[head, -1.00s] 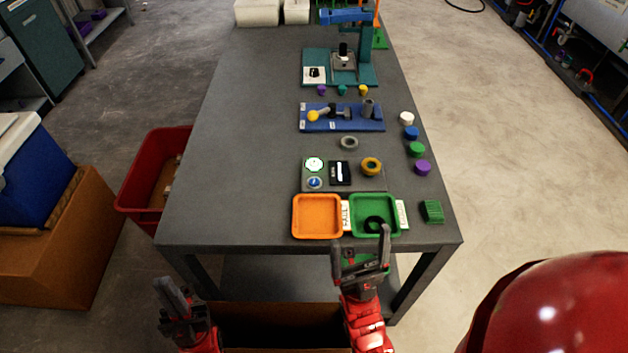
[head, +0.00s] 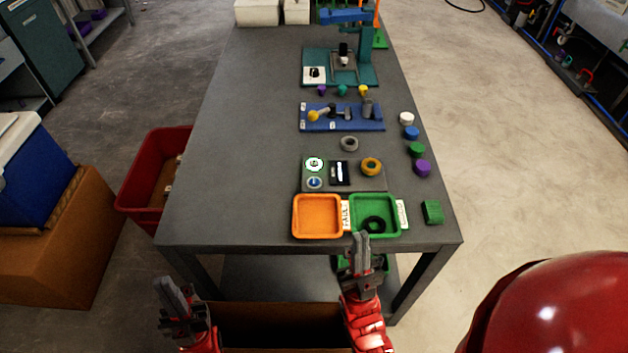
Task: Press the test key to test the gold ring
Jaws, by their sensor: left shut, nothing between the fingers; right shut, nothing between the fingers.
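The gold ring (head: 371,174) lies on the right part of a grey test panel (head: 356,186) on the table. The panel's left side has a round white dial with a green mark (head: 314,164) and a round blue button (head: 314,183), which may be the test key. A black and white display (head: 340,173) sits between them and the ring. My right gripper (head: 361,240) is shut and empty at the table's front edge, just in front of the green tray. My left gripper (head: 169,285) is shut and empty, lower left, off the table's front.
An orange tray (head: 296,217) and a green tray (head: 391,202) holding a black ring (head: 374,217) stand in front of the panel. A grey ring (head: 349,137) and a blue fixture (head: 345,127) lie behind it. Several coloured caps line the right edge. The table's left half is clear.

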